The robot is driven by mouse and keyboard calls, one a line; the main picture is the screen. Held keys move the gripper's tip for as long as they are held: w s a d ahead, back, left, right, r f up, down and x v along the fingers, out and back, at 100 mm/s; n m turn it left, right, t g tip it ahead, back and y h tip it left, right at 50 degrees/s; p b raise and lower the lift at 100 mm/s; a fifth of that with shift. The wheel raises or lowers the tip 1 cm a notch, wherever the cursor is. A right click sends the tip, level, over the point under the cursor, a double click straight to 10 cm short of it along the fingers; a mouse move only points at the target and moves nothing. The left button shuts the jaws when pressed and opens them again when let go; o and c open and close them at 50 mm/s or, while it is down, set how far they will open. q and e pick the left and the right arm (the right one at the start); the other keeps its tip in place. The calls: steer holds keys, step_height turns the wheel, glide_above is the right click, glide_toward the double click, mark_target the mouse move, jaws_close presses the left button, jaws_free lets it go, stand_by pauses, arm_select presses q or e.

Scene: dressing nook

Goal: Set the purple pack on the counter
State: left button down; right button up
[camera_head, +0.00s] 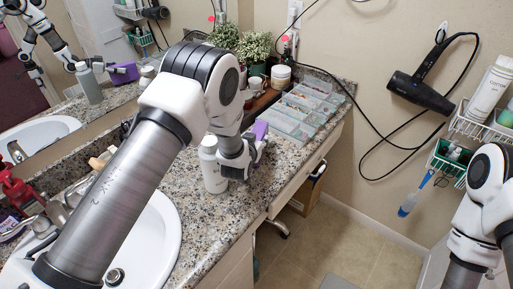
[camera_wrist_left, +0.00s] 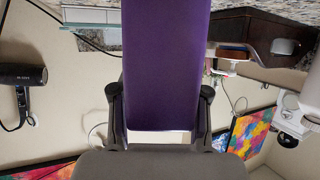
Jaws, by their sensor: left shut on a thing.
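The purple pack (camera_head: 261,128) shows only in part in the head view, behind my left gripper (camera_head: 258,145). In the left wrist view the pack (camera_wrist_left: 165,65) runs upright between both fingers, and the gripper is shut on it. The pack is over the speckled granite counter (camera_head: 235,208), near the clear organizer. I cannot tell whether its lower edge touches the counter. My right arm comes in at the right edge of the head view, but its gripper is not in view.
A white bottle (camera_head: 212,168) stands just left of my left gripper. A clear compartment organizer (camera_head: 303,108), a white jar (camera_head: 281,77) and potted plants (camera_head: 255,47) are behind. The sink (camera_head: 150,240) is at front left. Bare counter lies in front of the gripper.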

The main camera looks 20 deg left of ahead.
arm_select(q)
steer(key=shift+f, duration=0.75)
steer(key=shift+r, duration=0.1)
steer(key=c, duration=0.5)
jaws_free()
steer(key=shift+f, duration=0.2)
steer(key=shift+c, duration=0.2)
steer(key=shift+r, duration=0.25)
steer(key=v, duration=0.7)
steer(key=shift+s+b, duration=0.25)
steer(key=shift+b, duration=0.05)
